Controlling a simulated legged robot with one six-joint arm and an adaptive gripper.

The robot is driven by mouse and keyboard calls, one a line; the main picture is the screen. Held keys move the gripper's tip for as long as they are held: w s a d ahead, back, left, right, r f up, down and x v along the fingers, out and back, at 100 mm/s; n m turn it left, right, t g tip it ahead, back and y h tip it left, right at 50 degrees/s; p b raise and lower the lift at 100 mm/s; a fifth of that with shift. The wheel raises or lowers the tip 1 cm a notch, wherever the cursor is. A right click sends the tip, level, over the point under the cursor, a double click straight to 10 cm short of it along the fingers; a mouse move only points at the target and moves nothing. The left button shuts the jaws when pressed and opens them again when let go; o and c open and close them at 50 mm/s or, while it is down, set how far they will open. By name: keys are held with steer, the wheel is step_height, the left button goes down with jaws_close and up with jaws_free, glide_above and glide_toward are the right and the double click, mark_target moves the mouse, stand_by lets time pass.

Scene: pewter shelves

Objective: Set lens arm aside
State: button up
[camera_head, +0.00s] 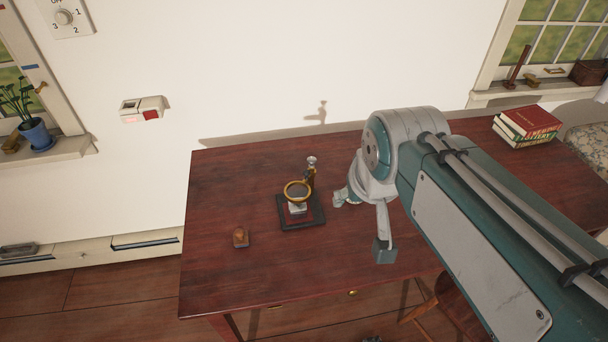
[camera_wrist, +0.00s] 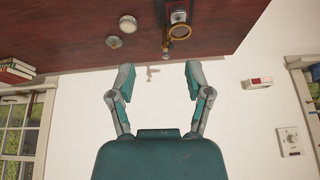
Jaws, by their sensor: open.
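The lens arm shows in the head view as a brass-rimmed round lens (camera_head: 297,190) joined to an upright post (camera_head: 311,172). It stands over a dark square base (camera_head: 316,218) with a small pale block under the lens. In the wrist view the lens (camera_wrist: 181,32) is at the top, upside down, right of centre. My gripper (camera_wrist: 160,76) is open and empty, its two fingers spread wide in the wrist view. It is apart from the lens. In the head view my arm comes in from the right and hides much of the gripper.
The red-brown desk (camera_head: 225,185) has free room left of the stand. A small wooden block (camera_head: 240,237) lies front left. Books (camera_head: 526,123) are stacked at the far right.

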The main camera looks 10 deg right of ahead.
steer(key=w+m+g, duration=0.1)
steer(key=w, duration=0.7)
steer(key=m+g, duration=0.3)
steer(key=g, duration=0.1)
glide_above(307, 171)
step_height(307, 171, down, 12)
step_height(307, 171, down, 11)
steer(key=shift+a+r, duration=0.15)
steer(key=shift+r, duration=0.05)
steer(key=shift+s, duration=0.1)
jaws_close()
